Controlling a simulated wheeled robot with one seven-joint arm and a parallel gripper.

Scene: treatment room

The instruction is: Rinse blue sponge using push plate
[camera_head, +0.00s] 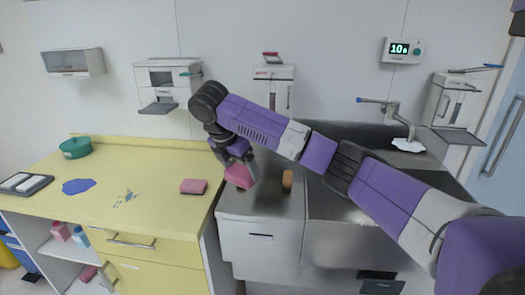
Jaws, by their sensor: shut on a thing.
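My gripper (241,165) points down over the left end of the metal counter, shut on a pink block that looks like a sponge (238,177). Another pink sponge (194,186) lies on the yellow counter to the left. The sink basin is mostly hidden behind my arm. Its tap (392,106) stands at the back right. A dark plate (379,286) on the front below the sink may be the push plate.
The yellow counter (150,205) holds a green pot (75,148), a dark tray (22,184) and small blue-grey spots. An orange-brown upright item (287,180) stands on the metal counter (262,203) right of my gripper. A white patch (408,145) lies below the tap. Dispensers hang on the wall.

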